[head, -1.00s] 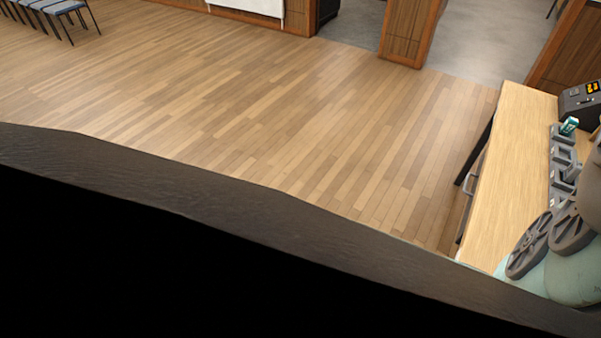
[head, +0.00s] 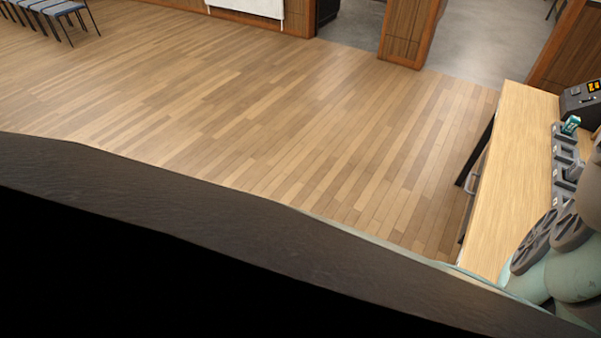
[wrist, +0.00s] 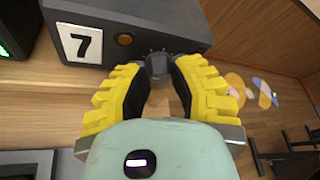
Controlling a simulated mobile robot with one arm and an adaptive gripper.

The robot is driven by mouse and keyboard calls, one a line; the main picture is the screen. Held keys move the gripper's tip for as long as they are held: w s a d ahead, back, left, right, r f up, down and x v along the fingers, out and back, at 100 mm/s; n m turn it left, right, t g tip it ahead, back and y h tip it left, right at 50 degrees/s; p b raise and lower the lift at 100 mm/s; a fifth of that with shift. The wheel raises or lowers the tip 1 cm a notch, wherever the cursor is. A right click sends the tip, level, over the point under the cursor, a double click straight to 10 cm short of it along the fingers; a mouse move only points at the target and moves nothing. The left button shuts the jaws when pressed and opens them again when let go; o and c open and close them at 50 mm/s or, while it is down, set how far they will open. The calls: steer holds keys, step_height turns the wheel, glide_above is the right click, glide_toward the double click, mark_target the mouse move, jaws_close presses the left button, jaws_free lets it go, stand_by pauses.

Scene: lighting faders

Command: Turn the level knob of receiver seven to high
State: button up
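Receiver seven (wrist: 200,22) is a dark grey box at the top of the wrist view, with a white "7" label (wrist: 81,43) and a round orange-brown spot (wrist: 125,40) on its front. Its dark level knob (wrist: 157,64) sticks out to the right of these. My gripper (wrist: 158,68) has its yellow fingers on either side of the knob, and their dark pads close in on it at the tips. The knob's pointer and marks cannot be made out. In the head view neither the gripper nor the receiver's label can be seen.
A pale wooden counter (head: 505,165) runs along the right of the head view. A row of grey holders (head: 563,165) and a dark device with an orange display (head: 580,100) stand on it. A green-lit device (wrist: 8,45) is left of the receiver. The wooden floor (head: 270,120) is open.

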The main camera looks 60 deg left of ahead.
jaws_close()
steer(key=shift+a, duration=0.1)
steer(key=shift+m, duration=0.3)
stand_by(0.6)
steer(key=m+t+y+b, duration=0.1)
steer(key=m+t+b, duration=0.1)
steer(key=m+b, duration=0.1)
steer(key=m+t+y+b, duration=0.1)
steer(key=m+t+b, duration=0.2)
steer(key=m, duration=0.1)
steer(key=s+m+t+b, duration=0.1)
steer(key=m+t+b, duration=0.2)
steer(key=shift+d+f+m+y+b, duration=0.2)
steer(key=shift+m+y+b, duration=0.2)
stand_by(0.4)
stand_by(0.5)
